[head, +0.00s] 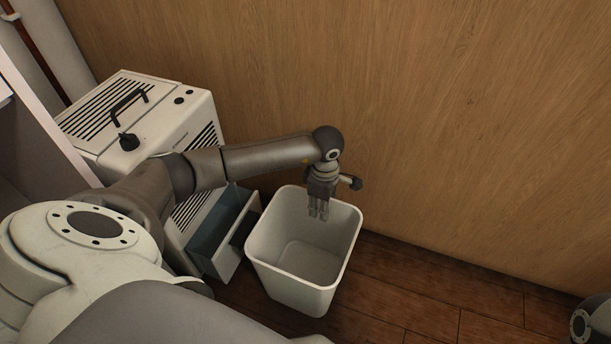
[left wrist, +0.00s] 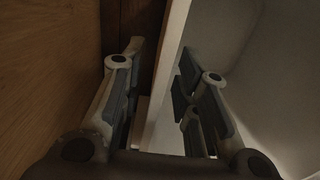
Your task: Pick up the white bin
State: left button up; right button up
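The white bin (head: 288,285) stands upright on the wooden floor, open at the top and empty as far as I see. My left gripper (head: 318,212) points down at the bin's far rim, near the wood panel. In the left wrist view, the left gripper (left wrist: 160,55) is open, with one finger on each side of the bin's wall (left wrist: 167,70). The fingers look apart from that wall. The bin's pale inside (left wrist: 265,75) fills the right of that view. My right gripper is not seen; only a piece of my right arm shows at the lower right corner.
A white vented machine (head: 150,125) with a black handle stands left of the bin. The wood panel (head: 440,110) rises behind. Floor (head: 450,305) is clear to the right.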

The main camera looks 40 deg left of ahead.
pick_arm(q)
jog(key=shift+f, duration=0.4)
grip_shut()
jog(key=shift+r, duration=0.1)
